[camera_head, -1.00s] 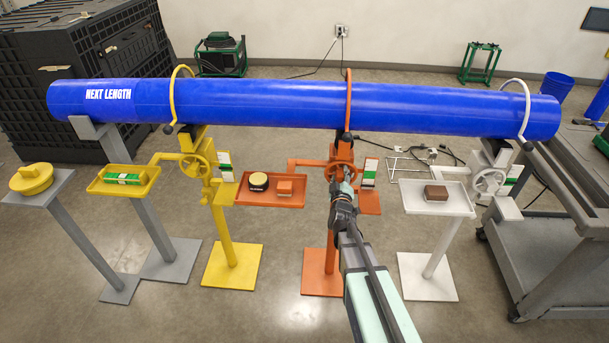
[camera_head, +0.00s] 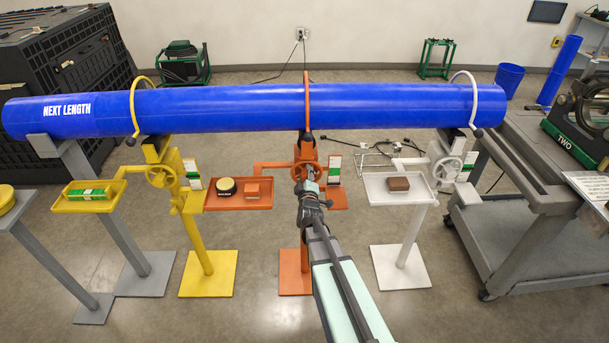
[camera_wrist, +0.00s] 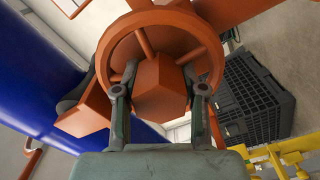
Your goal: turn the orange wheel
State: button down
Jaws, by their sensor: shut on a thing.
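The orange wheel (camera_head: 296,172) is on the orange stand under the blue pipe (camera_head: 250,108). In the wrist view the orange wheel (camera_wrist: 111,50) fills the upper middle, with its rim and spokes around an orange block-like centre (camera_wrist: 160,85). My gripper (camera_head: 308,186) is at the wheel in the head view, hiding part of it. In the wrist view my gripper's fingers (camera_wrist: 160,88) stand on either side of the wheel's centre, reaching inside the rim. The gripper is shut on the wheel. The exact contact at the fingertips is hard to see.
A yellow stand with a yellow wheel (camera_head: 161,175) is to the left, and a white stand with a white wheel (camera_head: 448,168) to the right. An orange tray (camera_head: 225,202) holds a round tin (camera_head: 226,187) and an orange block (camera_head: 252,191). A grey cart (camera_head: 520,215) stands at right.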

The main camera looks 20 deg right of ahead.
jog(key=c, duration=0.9)
grip_release()
jog(key=v, duration=1.2)
jog(key=shift+d, duration=0.1)
